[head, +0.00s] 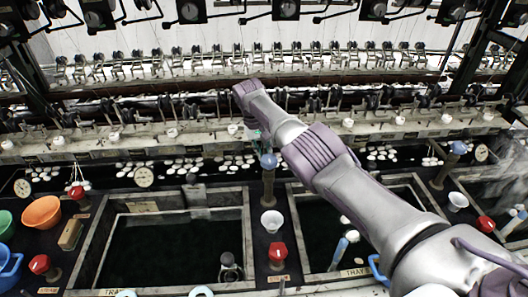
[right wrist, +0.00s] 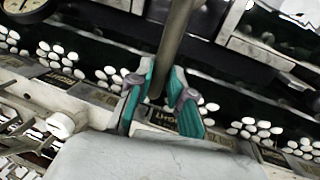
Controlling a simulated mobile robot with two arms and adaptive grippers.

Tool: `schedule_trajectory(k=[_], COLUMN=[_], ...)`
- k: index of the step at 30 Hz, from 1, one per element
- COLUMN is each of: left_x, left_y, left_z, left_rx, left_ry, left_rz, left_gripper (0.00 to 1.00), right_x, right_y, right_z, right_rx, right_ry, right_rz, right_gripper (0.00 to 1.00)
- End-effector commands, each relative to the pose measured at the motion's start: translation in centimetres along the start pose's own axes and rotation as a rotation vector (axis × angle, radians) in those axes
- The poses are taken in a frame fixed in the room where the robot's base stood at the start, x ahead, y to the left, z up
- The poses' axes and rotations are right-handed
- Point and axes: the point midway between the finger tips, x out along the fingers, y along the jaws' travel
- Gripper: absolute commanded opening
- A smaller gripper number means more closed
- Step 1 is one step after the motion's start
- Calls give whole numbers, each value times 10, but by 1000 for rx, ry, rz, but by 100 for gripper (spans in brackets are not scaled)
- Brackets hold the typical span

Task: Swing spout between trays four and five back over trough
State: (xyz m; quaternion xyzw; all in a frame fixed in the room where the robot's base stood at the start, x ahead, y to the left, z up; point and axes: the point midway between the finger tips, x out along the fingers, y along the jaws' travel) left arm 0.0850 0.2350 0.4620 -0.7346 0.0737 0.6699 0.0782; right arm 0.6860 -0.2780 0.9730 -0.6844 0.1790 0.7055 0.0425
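The spout shows in the right wrist view as a dark grey-brown tube (right wrist: 175,40) running down between my right gripper's teal fingers (right wrist: 164,72). The fingers lie close on both sides of the tube and appear shut on it. In the head view my right gripper (head: 258,136) is small and partly hidden by my arm, just behind a brown post (head: 268,188) with a blue ball on top. This post stands on the divider between two dark water basins. The trough strip (head: 205,166) with white cocoons lies behind the basins. My left gripper is not in view.
The left basin (head: 247,230) is open, and my right arm crosses the right basin. A white cup (head: 271,221) and a red knob (head: 277,252) sit on the divider. An orange bowl (head: 41,212) stands at left. Reeling machinery fills the back.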

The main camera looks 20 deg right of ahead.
Motion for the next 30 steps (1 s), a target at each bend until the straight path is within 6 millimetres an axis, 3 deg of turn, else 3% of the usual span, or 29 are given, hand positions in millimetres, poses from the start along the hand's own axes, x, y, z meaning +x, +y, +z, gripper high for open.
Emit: schedule_trajectory(k=[1, 3, 14, 17, 30], left_x=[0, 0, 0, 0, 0], left_y=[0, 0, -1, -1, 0], left_z=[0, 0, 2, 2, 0], left_rx=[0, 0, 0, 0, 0], left_ry=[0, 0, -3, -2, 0], left_rz=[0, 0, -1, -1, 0], left_gripper=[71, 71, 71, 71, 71], right_x=[0, 0, -4, -15, -102], right_y=[0, 0, 0, 0, -1], right_z=[0, 0, 0, -1, -1], right_rx=[0, 0, -1, -1, -1], right_ry=[1, 1, 1, 2, 2], right_rz=[0, 0, 0, -1, -1], right_gripper=[31, 43, 43, 43, 43])
